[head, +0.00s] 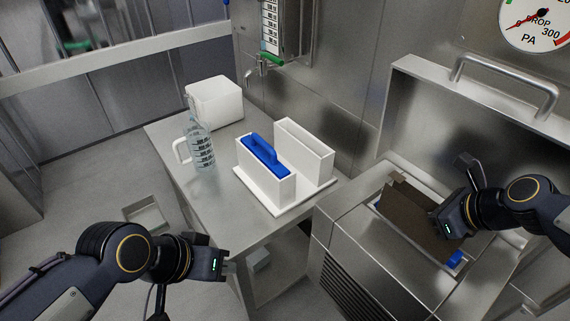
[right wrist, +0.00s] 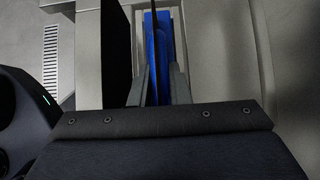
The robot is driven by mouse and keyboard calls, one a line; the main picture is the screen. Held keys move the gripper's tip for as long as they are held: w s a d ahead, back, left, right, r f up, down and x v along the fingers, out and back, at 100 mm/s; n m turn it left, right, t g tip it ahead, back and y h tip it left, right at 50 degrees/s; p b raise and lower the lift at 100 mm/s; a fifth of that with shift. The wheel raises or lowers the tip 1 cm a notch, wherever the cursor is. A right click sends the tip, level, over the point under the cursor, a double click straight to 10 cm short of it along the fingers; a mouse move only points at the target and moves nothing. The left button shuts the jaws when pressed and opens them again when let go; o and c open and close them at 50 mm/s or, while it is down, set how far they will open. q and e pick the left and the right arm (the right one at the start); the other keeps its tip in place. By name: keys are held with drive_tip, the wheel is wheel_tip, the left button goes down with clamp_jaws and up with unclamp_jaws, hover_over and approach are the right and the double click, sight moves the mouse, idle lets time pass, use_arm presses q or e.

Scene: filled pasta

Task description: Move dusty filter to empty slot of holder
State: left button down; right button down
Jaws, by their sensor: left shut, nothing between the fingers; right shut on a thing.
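The dusty filter (head: 408,217) is a brown panel standing in the opening of the steel unit at the right, with blue parts (head: 455,259) showing low at its edge. My right gripper (head: 440,222) is at its right end and shut on it. In the right wrist view the fingers (right wrist: 155,90) close around a thin dark edge, with a blue strip (right wrist: 162,45) beyond. The white holder (head: 270,205) stands on the steel table. Its front slot holds a blue-handled filter (head: 263,155); its rear slot (head: 305,140) looks empty. My left gripper (head: 222,265) is shut and empty, in front of the table.
A clear bottle (head: 200,148) and a white box (head: 215,102) stand on the table (head: 225,215) left of the holder. The unit's raised steel lid (head: 430,110) stands behind the filter. A tap (head: 257,68) is on the wall above the table.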

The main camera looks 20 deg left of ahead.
drive_tip(key=shift+r, duration=0.2)
drive_tip(key=shift+r+p, duration=3.1)
drive_tip(key=shift+p, duration=0.4)
drive_tip(key=shift+r+p, duration=1.35)
drive_tip(key=shift+r, duration=0.15)
wheel_tip(320, 180, up, 5)
drive_tip(key=p, duration=0.5)
drive_tip(key=shift+w+d+f, duration=0.1)
drive_tip(key=shift+w, duration=0.05)
